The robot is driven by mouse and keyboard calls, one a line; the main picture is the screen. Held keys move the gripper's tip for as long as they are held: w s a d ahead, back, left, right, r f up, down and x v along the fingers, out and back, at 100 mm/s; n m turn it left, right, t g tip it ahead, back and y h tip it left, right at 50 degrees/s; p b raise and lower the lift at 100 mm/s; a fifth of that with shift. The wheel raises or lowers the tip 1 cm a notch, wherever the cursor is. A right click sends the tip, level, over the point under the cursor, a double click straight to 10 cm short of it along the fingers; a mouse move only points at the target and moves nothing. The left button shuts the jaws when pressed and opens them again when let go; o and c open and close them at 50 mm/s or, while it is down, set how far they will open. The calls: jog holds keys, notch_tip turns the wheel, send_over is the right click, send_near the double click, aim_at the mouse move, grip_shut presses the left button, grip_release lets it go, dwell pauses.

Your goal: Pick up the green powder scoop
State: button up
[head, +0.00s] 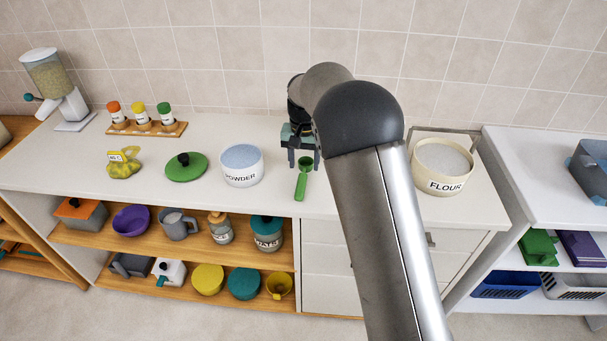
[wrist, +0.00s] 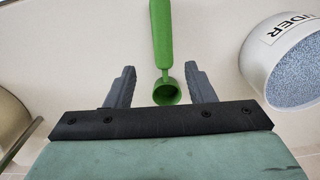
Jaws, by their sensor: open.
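The green powder scoop (head: 302,181) lies on the white counter, its handle toward the front edge and its cup toward the wall. My gripper (head: 304,167) is just above the counter at the scoop's cup end, with its fingers pointing down. In the wrist view the scoop (wrist: 163,45) runs up between the fingers, its round cup nearest my palm. My gripper (wrist: 160,80) is open, with one finger on each side of the scoop and a gap on both sides. No contact with the scoop shows.
The white powder bowl (head: 241,169) stands left of the scoop and shows at the right in the wrist view (wrist: 285,70). A green lid (head: 186,170) lies farther left. The flour bowl (head: 441,170) stands to the right, beyond my arm. The counter around the scoop is clear.

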aim_at(302, 179)
jog(key=shift+s+a+f+p, duration=0.15)
jog(key=shift+f+p, duration=0.25)
jog(key=shift+f, duration=0.95)
jog(key=shift+s+a+f+p, duration=0.1)
jog(key=shift+f+p, duration=0.3)
jog(key=shift+f, duration=0.95)
jog(key=c, duration=1.1)
